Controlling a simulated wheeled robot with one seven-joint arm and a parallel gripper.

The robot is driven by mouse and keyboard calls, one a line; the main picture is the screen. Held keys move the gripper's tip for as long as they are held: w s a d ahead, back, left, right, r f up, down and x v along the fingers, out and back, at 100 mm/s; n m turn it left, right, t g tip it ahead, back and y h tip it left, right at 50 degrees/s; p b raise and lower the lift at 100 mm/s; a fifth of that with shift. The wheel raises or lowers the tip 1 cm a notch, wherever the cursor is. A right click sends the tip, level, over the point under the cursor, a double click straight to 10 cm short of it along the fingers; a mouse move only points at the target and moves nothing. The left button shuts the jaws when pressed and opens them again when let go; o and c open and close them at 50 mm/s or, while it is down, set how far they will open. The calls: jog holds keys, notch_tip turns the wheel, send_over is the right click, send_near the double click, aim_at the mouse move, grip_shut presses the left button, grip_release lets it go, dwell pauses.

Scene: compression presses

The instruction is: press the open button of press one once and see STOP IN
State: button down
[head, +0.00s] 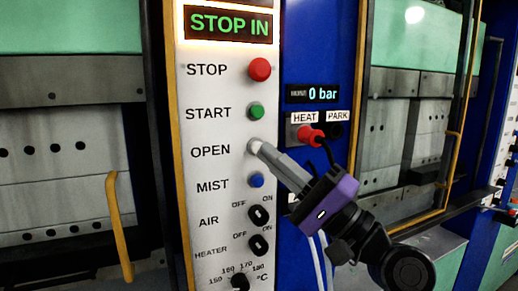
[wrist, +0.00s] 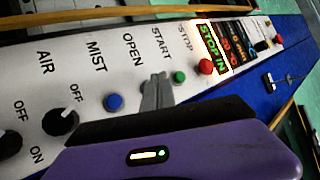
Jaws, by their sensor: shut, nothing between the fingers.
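The press control panel (head: 210,130) is a white upright strip with labelled controls. Its display (head: 230,24) at the top reads STOP IN in green; the display also shows lit in the wrist view (wrist: 212,44). My gripper (head: 262,150) is shut and empty, with its fingertips at the pale open button (head: 254,145) beside the OPEN label. The fingertips cover part of that button, and I cannot tell whether they touch it or how far it is pressed.
The red stop button (head: 260,69) and green start button (head: 256,111) are above, the blue mist button (head: 256,181) just below. Black air (head: 259,215) and heater (head: 259,245) knobs sit lower. A red plug (head: 310,136) with a black cable is close to the right, under a 0 bar readout (head: 312,94).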

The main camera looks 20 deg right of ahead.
jog(key=shift+w, duration=0.1)
dwell(0.6)
jog(key=shift+w, duration=0.3)
jog(key=shift+w+b, duration=0.3)
jog(key=shift+w, duration=0.2)
dwell(0.8)
jog(key=shift+s, duration=0.9)
jog(key=shift+s+p, duration=0.55)
jog(key=shift+s, duration=1.95)
